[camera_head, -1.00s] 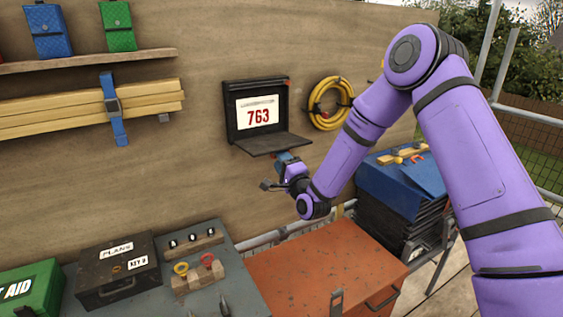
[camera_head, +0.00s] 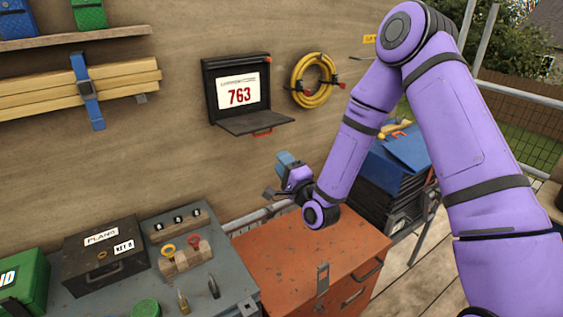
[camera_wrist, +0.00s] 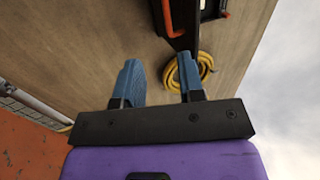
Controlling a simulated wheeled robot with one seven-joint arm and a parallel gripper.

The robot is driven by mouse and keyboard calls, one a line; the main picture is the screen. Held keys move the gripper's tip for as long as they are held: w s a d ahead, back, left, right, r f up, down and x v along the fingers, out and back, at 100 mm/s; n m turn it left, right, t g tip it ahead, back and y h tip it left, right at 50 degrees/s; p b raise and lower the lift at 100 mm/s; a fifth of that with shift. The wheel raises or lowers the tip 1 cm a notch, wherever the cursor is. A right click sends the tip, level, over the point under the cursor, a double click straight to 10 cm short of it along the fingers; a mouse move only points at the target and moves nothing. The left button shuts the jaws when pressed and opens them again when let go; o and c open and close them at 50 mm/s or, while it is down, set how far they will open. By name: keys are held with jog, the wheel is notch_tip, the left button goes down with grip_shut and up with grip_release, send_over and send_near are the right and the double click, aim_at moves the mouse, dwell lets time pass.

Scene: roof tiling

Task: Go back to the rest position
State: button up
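My gripper (camera_head: 284,163) is at the end of my purple arm, in front of the wooden wall and above the orange chest. In the wrist view its two blue fingers (camera_wrist: 160,80) stand apart with nothing between them. In the head view it is below and to the right of the open black wall box (camera_head: 238,95), apart from it. The box's dark edge and orange handle also show at the top of the wrist view (camera_wrist: 172,18).
A yellow hose coil (camera_head: 313,80) hangs right of the box. Below are the orange chest (camera_head: 300,255) and a grey bench (camera_head: 215,290) with a black PLANS box (camera_head: 105,255). Strapped planks (camera_head: 30,95) hang left.

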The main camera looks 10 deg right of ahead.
jog(key=shift+w+r, duration=0.1)
jog(key=shift+r, duration=0.05)
jog(key=s+d+r+n+g+h, duration=0.3)
jog(key=s+d+r+n+g, duration=0.15)
jog(key=r, duration=0.35)
jog(key=s+d+r+n+g+h, duration=0.3)
jog(key=d+r+n, duration=0.25)
jog(key=r, duration=0.35)
jog(key=s+d+r+n+g, duration=0.1)
jog(key=s+d+r+g, duration=0.1)
jog(key=s, duration=0.7)
jog(key=s+d+r+n+g+h, duration=0.1)
jog(key=s+d+r+g, duration=0.1)
jog(key=s, duration=0.8)
jog(key=s+d+r+n+g+h, duration=0.1)
jog(key=s+d+r+g, duration=0.1)
jog(key=s, duration=0.7)
jog(key=shift+s+d+g, duration=0.25)
jog(key=shift+d+g, duration=0.2)
jog(key=shift+d, duration=0.3)
